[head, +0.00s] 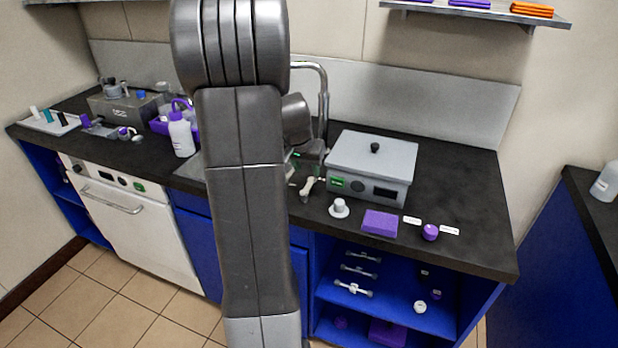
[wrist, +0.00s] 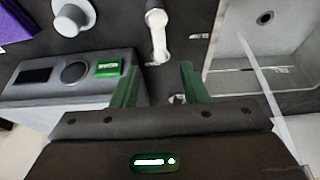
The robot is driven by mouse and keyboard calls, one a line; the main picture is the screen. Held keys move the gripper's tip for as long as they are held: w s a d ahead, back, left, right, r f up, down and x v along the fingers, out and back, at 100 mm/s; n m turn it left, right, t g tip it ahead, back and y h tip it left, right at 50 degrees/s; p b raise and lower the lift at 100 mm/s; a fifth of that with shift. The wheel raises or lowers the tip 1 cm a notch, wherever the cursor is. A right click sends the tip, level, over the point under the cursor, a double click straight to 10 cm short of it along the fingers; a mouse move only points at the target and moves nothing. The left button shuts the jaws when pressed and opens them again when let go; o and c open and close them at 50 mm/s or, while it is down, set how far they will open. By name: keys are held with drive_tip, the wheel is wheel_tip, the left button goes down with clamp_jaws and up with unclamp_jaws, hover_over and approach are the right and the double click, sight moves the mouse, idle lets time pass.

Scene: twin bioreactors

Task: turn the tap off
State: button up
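The chrome tap (head: 323,90) rises behind the counter as a curved spout, its lower part hidden behind my arm and gripper. My gripper (head: 305,160) is over the counter between the sink and the grey lidded box. In the wrist view its two green fingers (wrist: 160,82) are apart, with no object clearly gripped. A small pale metallic piece (wrist: 178,98) shows low between them; I cannot tell whether it is the tap's lever. The sink (wrist: 232,78) is at right in the wrist view. A thin pale streak (wrist: 268,85), possibly water, crosses it.
The grey lidded box (head: 372,160) stands close right of my gripper. A white-handled item (head: 307,187) lies in front, also in the wrist view (wrist: 157,35). A white knobbed piece (head: 339,207) and purple block (head: 380,222) sit near the front edge. A white bottle (head: 181,135) stands left.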

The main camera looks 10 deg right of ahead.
sight(311, 182)
drive_tip(key=shift+x, duration=3.15)
clamp_jaws()
